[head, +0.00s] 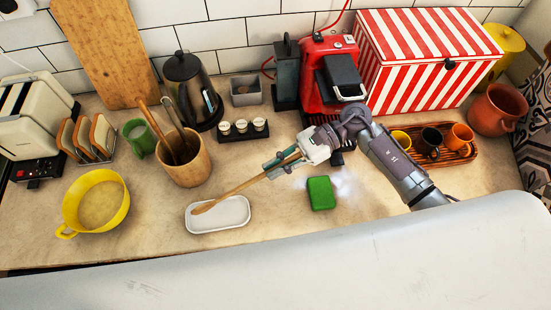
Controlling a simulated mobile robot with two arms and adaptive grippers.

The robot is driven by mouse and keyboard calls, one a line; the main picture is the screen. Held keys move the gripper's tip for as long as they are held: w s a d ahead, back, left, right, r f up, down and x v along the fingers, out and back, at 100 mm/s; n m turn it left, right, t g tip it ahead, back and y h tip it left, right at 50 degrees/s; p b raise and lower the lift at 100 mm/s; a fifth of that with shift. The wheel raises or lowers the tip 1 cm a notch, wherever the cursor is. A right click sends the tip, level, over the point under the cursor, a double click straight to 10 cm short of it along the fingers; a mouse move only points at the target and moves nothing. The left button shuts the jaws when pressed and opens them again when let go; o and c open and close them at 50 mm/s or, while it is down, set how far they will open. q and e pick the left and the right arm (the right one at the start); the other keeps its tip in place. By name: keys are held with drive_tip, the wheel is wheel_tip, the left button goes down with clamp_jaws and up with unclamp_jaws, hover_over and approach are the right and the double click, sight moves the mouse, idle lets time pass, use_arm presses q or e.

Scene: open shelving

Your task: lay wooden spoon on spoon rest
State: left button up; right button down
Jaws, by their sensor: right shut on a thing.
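The wooden spoon (238,188) is long and light brown. My right gripper (283,164) is shut on it near its right end. The spoon slants down to the left, and its lower left end is over the white spoon rest (237,224). The spoon rest is a shallow oblong dish on the counter. I cannot tell whether the spoon's end touches it. My right arm comes in from the right. My left gripper is not in view.
A green sponge (320,193) lies right of the spoon rest. A red coffee machine (315,72) and a striped box (415,92) stand at the back. Counter in front of the rest is bare.

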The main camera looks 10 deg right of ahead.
drive_tip(key=f+b, duration=0.1)
drive_tip(key=f, duration=0.1)
drive_tip(key=f+b, duration=0.3)
drive_tip(key=f, duration=0.1)
drive_tip(key=shift+w+b, duration=0.25)
drive_tip(key=shift+b, duration=0.15)
drive_tip(key=shift+w+f+b, duration=0.1)
drive_tip(key=shift+f+b, duration=0.25)
drive_tip(key=shift+b, duration=0.2)
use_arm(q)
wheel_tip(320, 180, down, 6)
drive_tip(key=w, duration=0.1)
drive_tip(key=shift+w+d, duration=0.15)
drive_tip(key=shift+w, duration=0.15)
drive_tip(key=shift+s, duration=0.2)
use_arm(e)
drive_tip(key=shift+r, duration=0.1)
